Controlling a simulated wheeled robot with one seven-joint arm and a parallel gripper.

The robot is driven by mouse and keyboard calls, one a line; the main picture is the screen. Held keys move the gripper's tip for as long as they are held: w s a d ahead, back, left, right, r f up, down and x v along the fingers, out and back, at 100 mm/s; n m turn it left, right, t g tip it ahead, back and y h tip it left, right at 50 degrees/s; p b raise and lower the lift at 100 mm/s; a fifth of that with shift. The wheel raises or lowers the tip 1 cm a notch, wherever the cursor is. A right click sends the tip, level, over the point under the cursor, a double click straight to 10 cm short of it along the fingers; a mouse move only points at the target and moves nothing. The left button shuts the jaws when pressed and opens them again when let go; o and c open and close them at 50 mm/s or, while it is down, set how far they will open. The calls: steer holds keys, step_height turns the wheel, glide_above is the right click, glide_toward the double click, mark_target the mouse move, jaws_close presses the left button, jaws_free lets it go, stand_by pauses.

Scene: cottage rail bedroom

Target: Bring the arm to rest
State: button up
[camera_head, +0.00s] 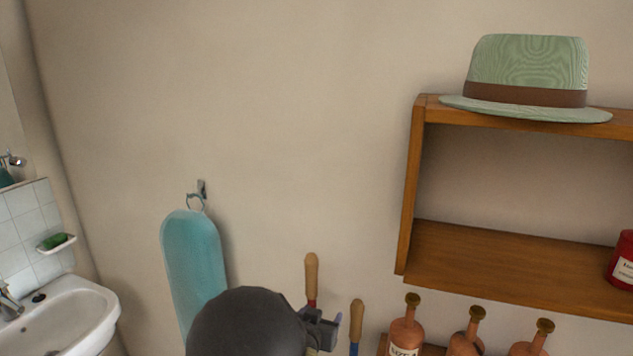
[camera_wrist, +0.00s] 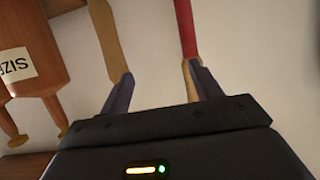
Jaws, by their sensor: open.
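My gripper (camera_wrist: 161,78) is open in the wrist view, its two dark fingers spread with only pale wall seen between them. A tool with a red shaft and wooden handle (camera_wrist: 186,28) shows by the right finger. Another wooden handle (camera_wrist: 106,42) is by the left finger. I cannot tell whether either finger touches them. In the head view my gripper (camera_head: 332,322) is small and partly hidden behind my dark rounded arm link. It is between the red-and-wood tool (camera_head: 311,271) and a blue-and-wood tool (camera_head: 356,318), near the wall.
Brown bottles (camera_head: 405,332) stand at lower right, below a wooden shelf (camera_head: 410,190) with a green hat (camera_head: 527,70) on top and a red can (camera_head: 622,262) inside. A teal ironing board (camera_head: 193,260) hangs at left. A white sink (camera_head: 62,318) is far left. The upper wall is clear.

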steer(key=s+d+n+g+y, duration=0.1)
steer(key=s+d+g, duration=0.4)
steer(key=s, duration=0.6)
steer(key=s+d+n+g+y, duration=0.2)
steer(key=s+d+g, duration=0.3)
steer(key=s+d, duration=0.4)
steer(key=s+y, duration=0.1)
steer(key=s, duration=0.2)
steer(key=shift+s+d+f+n+g, duration=0.15)
steer(key=shift+d+f+n+g, duration=0.05)
steer(key=shift+f+n+g, duration=0.1)
steer(key=shift+c, duration=0.4)
stand_by(1.5)
